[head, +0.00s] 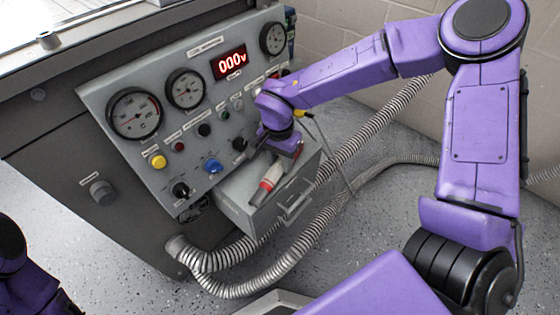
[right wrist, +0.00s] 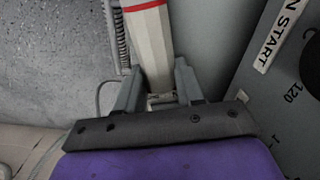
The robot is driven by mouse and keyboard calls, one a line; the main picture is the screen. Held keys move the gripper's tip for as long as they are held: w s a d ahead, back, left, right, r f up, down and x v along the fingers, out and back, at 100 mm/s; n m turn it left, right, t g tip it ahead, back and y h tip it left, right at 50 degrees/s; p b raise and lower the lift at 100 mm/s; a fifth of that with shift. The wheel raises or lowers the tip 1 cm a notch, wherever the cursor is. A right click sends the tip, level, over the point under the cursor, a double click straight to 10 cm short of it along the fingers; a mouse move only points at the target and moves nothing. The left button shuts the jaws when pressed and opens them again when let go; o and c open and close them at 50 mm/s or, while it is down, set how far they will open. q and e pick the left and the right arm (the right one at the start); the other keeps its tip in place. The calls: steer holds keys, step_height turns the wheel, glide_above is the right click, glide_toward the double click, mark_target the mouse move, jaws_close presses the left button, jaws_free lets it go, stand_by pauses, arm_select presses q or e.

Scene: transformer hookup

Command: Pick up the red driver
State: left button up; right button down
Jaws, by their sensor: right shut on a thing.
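The red driver (head: 266,184) shows in the head view over the grey box below the panel, with a pale body and a red band. In the right wrist view its pale faceted body (right wrist: 149,45) with a red stripe runs up between the fingers. My right gripper (head: 282,158) is shut on the driver, one finger on each side of it in the right wrist view (right wrist: 155,85). I cannot tell whether the driver touches the box. My left gripper is out of view; only part of my left arm shows at the lower left.
The grey box (head: 244,218) with a handle juts out under the sloped control panel (head: 150,105), which bears gauges, knobs and a red display (head: 230,62). Ribbed hoses (head: 240,287) curve over the speckled floor beside it. Open floor lies to the right.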

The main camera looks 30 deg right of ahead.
steer(key=shift+r, duration=0.6)
steer(key=s+d+r+p, duration=0.1)
steer(key=s+r+p, duration=0.7)
steer(key=s+r, duration=0.3)
steer(key=shift+s+r, duration=0.35)
steer(key=shift+s, duration=1.1)
